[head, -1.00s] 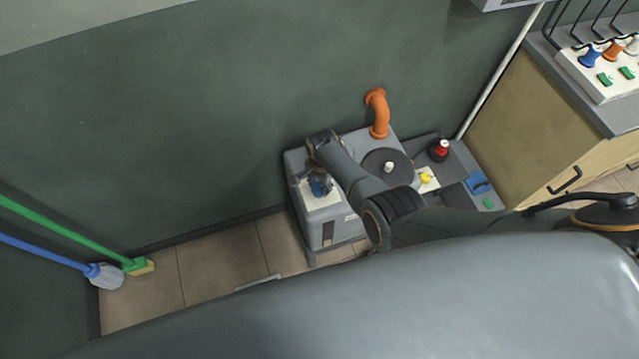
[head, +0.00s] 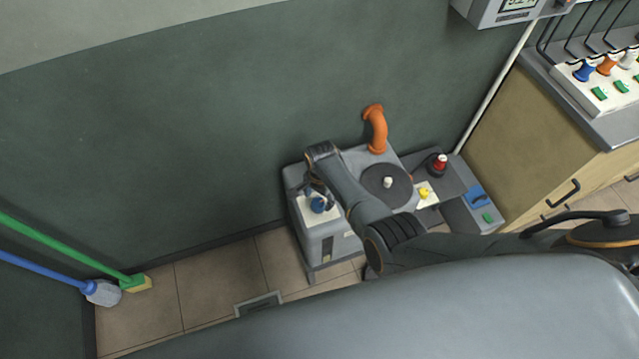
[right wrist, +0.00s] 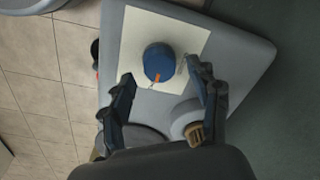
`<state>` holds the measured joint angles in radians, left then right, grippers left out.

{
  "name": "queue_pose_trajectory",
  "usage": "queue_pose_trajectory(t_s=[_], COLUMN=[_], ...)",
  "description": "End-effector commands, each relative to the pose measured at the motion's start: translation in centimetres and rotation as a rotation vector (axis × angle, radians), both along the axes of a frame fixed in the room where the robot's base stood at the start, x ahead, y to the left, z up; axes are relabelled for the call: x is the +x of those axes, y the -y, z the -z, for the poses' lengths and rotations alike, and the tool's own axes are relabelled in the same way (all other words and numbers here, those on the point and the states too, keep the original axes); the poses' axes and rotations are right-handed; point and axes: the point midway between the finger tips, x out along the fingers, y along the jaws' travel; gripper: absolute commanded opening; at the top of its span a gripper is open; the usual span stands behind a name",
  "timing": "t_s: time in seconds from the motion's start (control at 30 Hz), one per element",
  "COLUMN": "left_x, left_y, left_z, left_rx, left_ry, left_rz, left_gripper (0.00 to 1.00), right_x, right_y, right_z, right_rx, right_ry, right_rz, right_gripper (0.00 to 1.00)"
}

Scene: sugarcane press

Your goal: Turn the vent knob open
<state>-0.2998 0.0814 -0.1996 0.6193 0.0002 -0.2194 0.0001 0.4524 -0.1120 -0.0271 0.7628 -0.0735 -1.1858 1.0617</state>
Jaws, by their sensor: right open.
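The blue vent knob (head: 318,205) sits on a white plate (head: 332,214) at the left end of the grey machine (head: 318,240). In the right wrist view the round knob (right wrist: 158,62) shows an orange pointer mark toward the bottom of the picture. My right gripper (head: 315,193) is open at the knob, partly covering it in the head view. In the right wrist view the open fingers (right wrist: 160,76) stand on either side of the knob with gaps; I see no contact. My left gripper is not in view.
An orange pipe (head: 376,130), a dark round disc (head: 378,192), a yellow knob (head: 424,193) and a red button (head: 440,162) are on the machine. A wooden cabinet (head: 525,130) stands at the right. Green and blue handled cleaning tools lean at the left.

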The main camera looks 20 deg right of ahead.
Motion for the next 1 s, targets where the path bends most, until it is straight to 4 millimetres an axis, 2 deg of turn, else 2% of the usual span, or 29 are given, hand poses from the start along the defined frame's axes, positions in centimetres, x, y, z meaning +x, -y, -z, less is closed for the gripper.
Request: queue_pose_trajectory(t_s=[0.4, 0.6, 0.77, 1.0], left_x=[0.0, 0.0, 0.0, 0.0], left_y=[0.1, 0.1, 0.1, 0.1], left_z=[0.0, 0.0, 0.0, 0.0], left_rx=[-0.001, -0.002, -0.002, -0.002], left_ry=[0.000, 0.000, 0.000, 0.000], left_rz=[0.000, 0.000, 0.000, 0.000], left_gripper=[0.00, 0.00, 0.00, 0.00], right_x=[-0.2, -0.2, -0.3, -0.3], right_y=[0.2, 0.2, 0.2, 0.3], right_z=[-6.8, -9.3, -10.1, -10.1], right_rx=[0.000, 0.001, 0.001, 0.000], right_ry=[0.004, 0.003, 0.001, 0.000], right_rz=[0.002, 0.001, 0.002, 0.002], right_gripper=[0.61, 0.61, 0.61, 0.61])
